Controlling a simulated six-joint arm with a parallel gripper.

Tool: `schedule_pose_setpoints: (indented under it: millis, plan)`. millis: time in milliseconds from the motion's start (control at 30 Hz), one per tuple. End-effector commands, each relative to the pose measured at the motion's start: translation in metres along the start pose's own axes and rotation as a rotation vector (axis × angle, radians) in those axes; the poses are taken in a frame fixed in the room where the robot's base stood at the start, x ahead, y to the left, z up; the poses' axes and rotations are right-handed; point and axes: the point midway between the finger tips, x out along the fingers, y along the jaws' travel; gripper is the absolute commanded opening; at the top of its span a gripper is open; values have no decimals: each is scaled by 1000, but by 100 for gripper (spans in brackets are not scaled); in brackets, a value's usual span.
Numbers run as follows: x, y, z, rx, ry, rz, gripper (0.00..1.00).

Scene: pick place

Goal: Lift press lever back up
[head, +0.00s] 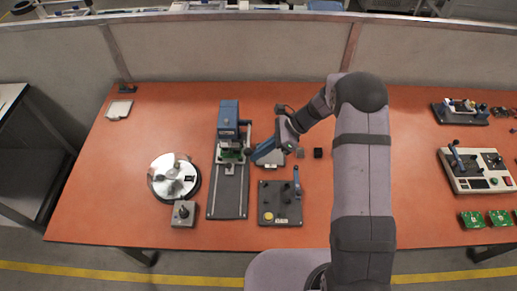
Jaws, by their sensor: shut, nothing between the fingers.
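The press (228,117) is blue and stands upright at the back of a long dark base plate (229,206), left of the table's middle. A small green part (231,157) shows under its head. A short dark piece with a knob (245,122) sticks out at the right of the press head; it looks like the lever, but its full length and angle are too small to tell. My gripper (249,154) is shut and empty, pointing left, close to the right side of the press. Whether it touches the press or lever cannot be told.
A round silver chuck (173,176) and a grey box with a knob (184,214) stand left of the press. A dark control panel (280,203) with an upright blue stick lies right of the base plate. A small black block (318,153) sits nearby. The orange table's (125,150) left side is mostly clear.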

Motion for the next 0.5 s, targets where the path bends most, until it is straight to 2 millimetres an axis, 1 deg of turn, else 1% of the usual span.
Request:
schedule_pose_setpoints:
  millis: [33,400,500]
  plan:
    - [-8,1,8,23,0,29,0]
    - [-32,-2,30,229,1,249,0]
    - [-40,-3,38,237,0,256,0]
